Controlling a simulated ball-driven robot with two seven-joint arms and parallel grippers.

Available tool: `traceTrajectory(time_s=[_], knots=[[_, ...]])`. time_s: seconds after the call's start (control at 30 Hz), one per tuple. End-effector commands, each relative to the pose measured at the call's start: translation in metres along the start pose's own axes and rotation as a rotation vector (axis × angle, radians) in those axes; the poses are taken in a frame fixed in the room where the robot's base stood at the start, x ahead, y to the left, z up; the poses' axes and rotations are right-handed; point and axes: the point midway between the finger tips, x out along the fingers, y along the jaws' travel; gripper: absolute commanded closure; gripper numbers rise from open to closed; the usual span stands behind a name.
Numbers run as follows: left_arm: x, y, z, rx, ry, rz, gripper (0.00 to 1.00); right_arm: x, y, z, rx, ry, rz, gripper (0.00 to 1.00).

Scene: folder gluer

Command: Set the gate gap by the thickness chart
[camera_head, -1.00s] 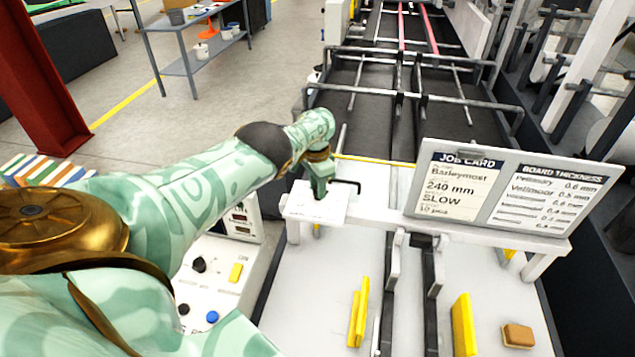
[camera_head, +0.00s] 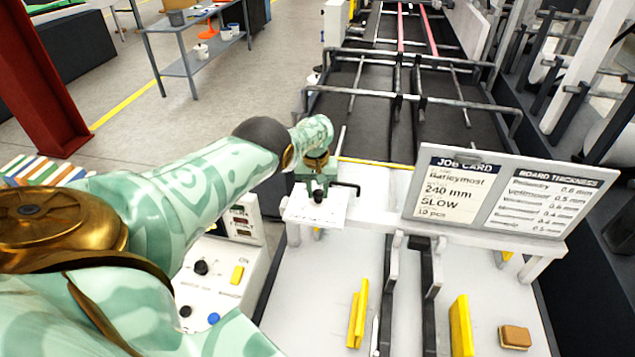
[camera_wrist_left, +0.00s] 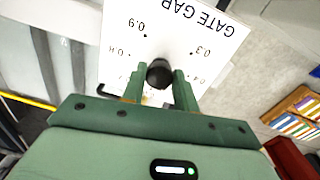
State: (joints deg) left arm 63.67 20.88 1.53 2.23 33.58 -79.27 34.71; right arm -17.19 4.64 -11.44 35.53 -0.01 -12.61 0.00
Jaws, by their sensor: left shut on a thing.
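The white gate gap plate (camera_head: 316,207) sits at the left end of the white crossbar. In the left wrist view the plate (camera_wrist_left: 165,35) reads GATE GAP, with 0.9 and 0.3 among its marks. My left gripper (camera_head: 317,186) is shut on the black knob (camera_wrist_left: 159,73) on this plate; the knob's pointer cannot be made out. The board thickness chart (camera_head: 541,204) stands on the crossbar, listing values such as 0.6 mm and 0.5 mm. The job card (camera_head: 453,192) beside it reads Barleymost, 240 mm, SLOW, 10 pcs. My right gripper is not in view.
A control panel (camera_head: 222,275) with knobs and a yellow switch stands below my left arm. Yellow guides (camera_head: 461,325) and a brown block (camera_head: 514,337) are on the white feed table. A black hooked rod (camera_head: 347,187) is close to my left gripper.

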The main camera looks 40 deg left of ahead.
Motion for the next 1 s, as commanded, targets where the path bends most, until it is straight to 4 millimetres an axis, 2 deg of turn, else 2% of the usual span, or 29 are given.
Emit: traceTrajectory(time_s=[1.0], knots=[[-0.0020, 0.0024, -0.0020, -0.924, 0.045, 0.004, 0.93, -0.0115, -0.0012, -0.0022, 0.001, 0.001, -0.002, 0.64]])
